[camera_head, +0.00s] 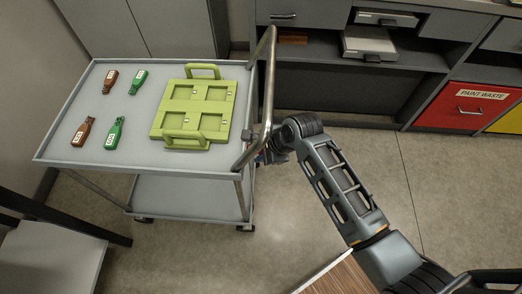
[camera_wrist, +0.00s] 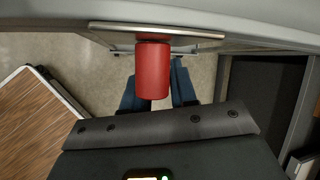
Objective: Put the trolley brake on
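The trolley (camera_head: 75,112) stands at the left of the head view, with a flat grey top, a lower shelf and a metal push handle (camera_head: 268,85) on its right side. My gripper (camera_head: 267,157) is at the lower end of this handle; its fingers are too small to make out there. In the wrist view a red cylindrical grip (camera_wrist: 152,72) sticks out below a grey plate edge. My two dark blue fingers (camera_wrist: 157,92) stand apart, one on each side of the red grip, which partly hides them. I cannot tell whether they touch it. The trolley wheels look dark and small.
Grey cabinets with a red paint waste drawer (camera_head: 465,107) line the back. A wooden-topped surface (camera_head: 340,278) is at the bottom.

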